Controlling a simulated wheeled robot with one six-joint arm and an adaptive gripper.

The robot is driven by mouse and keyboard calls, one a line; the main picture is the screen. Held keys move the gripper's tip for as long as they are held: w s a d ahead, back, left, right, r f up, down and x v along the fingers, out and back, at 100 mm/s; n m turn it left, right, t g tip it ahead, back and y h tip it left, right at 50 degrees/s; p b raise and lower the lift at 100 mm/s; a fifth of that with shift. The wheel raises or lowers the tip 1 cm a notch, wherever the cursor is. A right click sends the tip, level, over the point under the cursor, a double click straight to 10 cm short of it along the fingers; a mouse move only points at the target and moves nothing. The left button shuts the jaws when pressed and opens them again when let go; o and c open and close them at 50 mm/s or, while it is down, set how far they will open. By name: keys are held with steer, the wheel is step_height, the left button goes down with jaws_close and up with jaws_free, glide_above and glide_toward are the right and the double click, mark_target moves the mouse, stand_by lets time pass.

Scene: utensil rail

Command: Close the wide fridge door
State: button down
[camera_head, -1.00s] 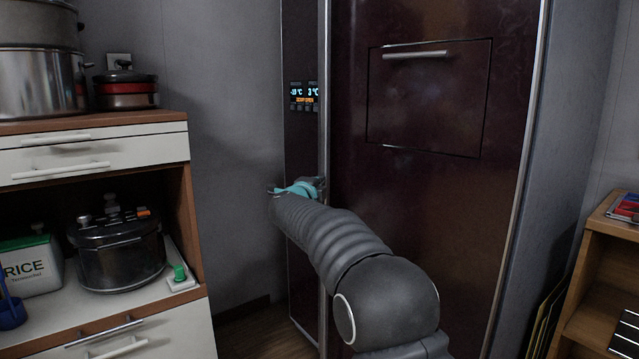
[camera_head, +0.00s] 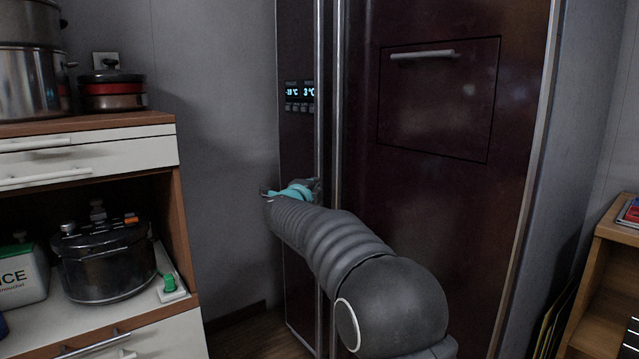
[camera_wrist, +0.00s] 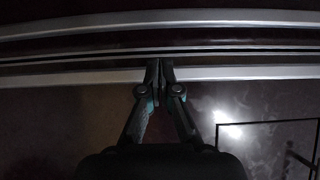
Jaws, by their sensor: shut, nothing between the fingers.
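The fridge has a wide dark-red door (camera_head: 440,210) on the right, with a framed panel and a bar handle, and a narrow door (camera_head: 298,145) on the left with a lit display. The wide door's metal edge trim (camera_head: 335,100) runs beside the narrow door's trim, and the door looks flush. My gripper (camera_head: 298,189) is at the seam, its tips partly hidden in the head view. In the wrist view my gripper (camera_wrist: 159,68) is shut and empty, its fingertips over the wide door's trim (camera_wrist: 235,73); whether they touch cannot be told.
A cabinet (camera_head: 90,130) with pots, a pressure cooker (camera_head: 105,262) and a rice box (camera_head: 22,275) stands at left. A wooden shelf (camera_head: 605,290) stands at lower right. Some bare floor (camera_head: 255,335) shows between cabinet and fridge.

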steer(key=s+a, duration=0.7)
steer(key=a, duration=0.1)
steer(key=shift+b, duration=0.35)
